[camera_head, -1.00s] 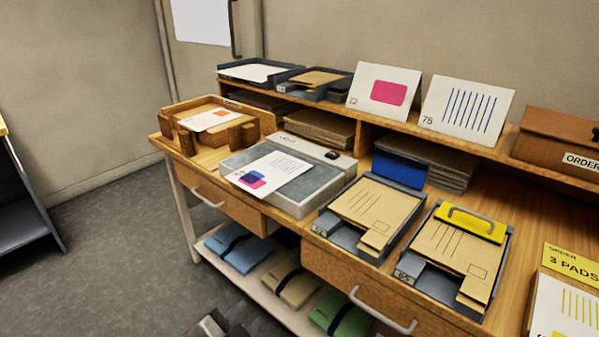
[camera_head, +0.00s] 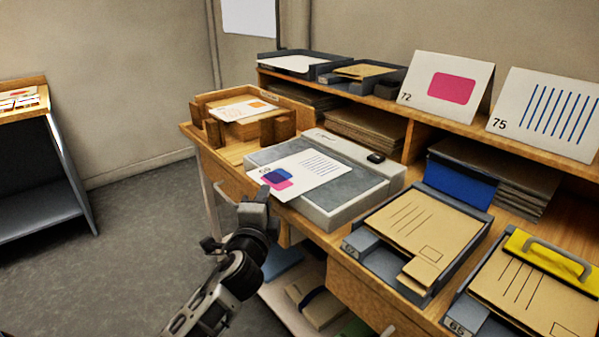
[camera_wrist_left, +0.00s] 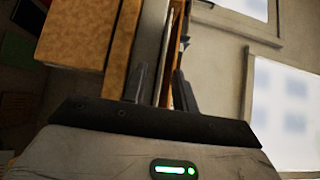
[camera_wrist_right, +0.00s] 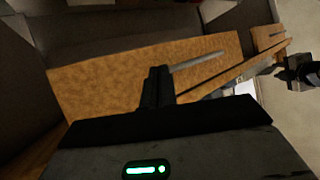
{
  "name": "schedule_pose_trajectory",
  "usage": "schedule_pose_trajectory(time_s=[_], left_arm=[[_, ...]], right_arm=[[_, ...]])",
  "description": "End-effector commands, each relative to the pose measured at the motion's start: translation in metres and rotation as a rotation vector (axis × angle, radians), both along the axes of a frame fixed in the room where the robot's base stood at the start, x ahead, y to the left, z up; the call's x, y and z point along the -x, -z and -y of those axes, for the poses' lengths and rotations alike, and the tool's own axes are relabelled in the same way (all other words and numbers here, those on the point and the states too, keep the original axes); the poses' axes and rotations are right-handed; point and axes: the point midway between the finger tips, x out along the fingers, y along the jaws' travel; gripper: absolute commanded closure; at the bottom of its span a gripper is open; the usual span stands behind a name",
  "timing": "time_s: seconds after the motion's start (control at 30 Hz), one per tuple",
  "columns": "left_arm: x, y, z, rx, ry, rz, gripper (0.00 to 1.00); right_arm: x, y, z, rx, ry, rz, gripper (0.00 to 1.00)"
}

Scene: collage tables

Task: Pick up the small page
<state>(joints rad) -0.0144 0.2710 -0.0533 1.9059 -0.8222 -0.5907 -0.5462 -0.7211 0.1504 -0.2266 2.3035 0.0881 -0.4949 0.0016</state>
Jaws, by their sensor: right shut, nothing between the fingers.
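A white page (camera_head: 308,174) with a pink-and-blue print and dark lines lies on the grey slab (camera_head: 352,206); its printed corner reaches the slab's front edge. Another white page (camera_head: 240,111) with an orange mark lies in the wooden tray at the back. My left gripper (camera_head: 257,199) is at the slab's front edge, just below the printed corner. In the left wrist view its fingers (camera_wrist_left: 160,90) are apart, with thin edges seen between them; I cannot tell whether they touch the page. My right gripper (camera_wrist_right: 156,88) is shut and empty before a wooden drawer front (camera_wrist_right: 150,75).
Grey trays with brown envelopes (camera_head: 415,222) stand right of the slab. Cards (camera_head: 447,85) lean on the shelf above. Drawers and a lower shelf with bundles (camera_head: 318,303) lie under the tabletop. Open floor (camera_head: 120,240) is at the left.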

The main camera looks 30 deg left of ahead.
Motion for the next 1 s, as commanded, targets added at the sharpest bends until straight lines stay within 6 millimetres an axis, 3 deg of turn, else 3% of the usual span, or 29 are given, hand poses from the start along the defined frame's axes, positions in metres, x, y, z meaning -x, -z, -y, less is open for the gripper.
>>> schedule_pose_trajectory(time_s=[0.4, 0.7, 0.8, 0.83, 1.0], left_arm=[[-0.044, -0.004, -0.021, 0.000, 0.000, 0.000, 0.72], [-0.049, -0.004, -0.023, 0.001, 0.001, -0.001, 0.72], [-0.049, -0.004, -0.023, 0.001, 0.001, -0.001, 0.97], [-0.049, -0.004, -0.023, 0.001, 0.001, -0.001, 1.00], [-0.049, -0.004, -0.023, 0.001, 0.001, -0.001, 1.00]], right_arm=[[0.000, 0.005, 0.000, 0.001, -0.002, -0.009, 1.00], [0.000, 0.006, -0.001, 0.002, -0.003, -0.014, 1.00], [0.000, 0.006, -0.001, 0.001, -0.004, -0.013, 1.00], [0.000, 0.006, -0.001, 0.001, -0.004, -0.013, 1.00], [-0.001, 0.005, -0.001, 0.000, -0.004, -0.011, 1.00]])
